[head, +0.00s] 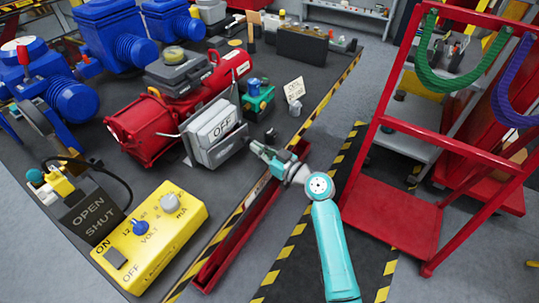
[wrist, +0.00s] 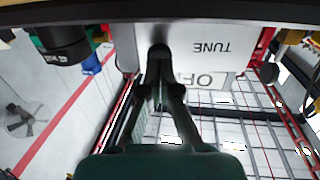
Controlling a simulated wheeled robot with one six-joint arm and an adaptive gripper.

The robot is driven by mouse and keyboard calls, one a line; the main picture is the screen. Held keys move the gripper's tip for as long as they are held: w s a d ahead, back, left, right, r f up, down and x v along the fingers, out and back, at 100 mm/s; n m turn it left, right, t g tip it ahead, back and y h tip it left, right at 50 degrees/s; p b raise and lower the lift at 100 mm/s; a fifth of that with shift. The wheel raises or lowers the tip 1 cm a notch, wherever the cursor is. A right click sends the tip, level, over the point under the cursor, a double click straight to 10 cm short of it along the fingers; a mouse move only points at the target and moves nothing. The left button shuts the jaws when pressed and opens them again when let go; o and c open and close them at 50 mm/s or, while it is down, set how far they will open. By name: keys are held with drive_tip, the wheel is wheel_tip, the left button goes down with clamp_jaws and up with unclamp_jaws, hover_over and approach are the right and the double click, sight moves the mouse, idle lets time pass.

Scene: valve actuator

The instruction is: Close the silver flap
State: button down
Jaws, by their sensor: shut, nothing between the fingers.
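A silver-grey box with a pale flap (head: 216,126) marked OFF stands on the dark bench in front of the red cylinder. The flap's face is turned toward the bench's front edge; its exact angle is hard to tell. In the wrist view a pale panel (wrist: 218,45) reads TUNE upside down, with a plate marked OFF (wrist: 208,82) just below it, partly behind my fingers. My gripper (head: 256,147) is shut and empty, to the right of the flap near the bench edge. In the wrist view its fingertips (wrist: 160,54) overlap the left part of the panel; contact cannot be told.
A small green and blue device (head: 258,96) and a white card (head: 294,89) stand behind my gripper. A yellow ON/OFF box (head: 150,236) sits at the front left. A long red tray (head: 228,254) runs along the bench edge below my arm. A red cart (head: 400,200) stands at right.

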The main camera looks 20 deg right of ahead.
drive_tip(key=shift+w+a, duration=0.35)
drive_tip(key=shift+w, duration=0.25)
drive_tip(key=shift+w+a, duration=0.15)
drive_tip(key=shift+w, duration=1.15)
drive_tip(key=shift+s, duration=0.1)
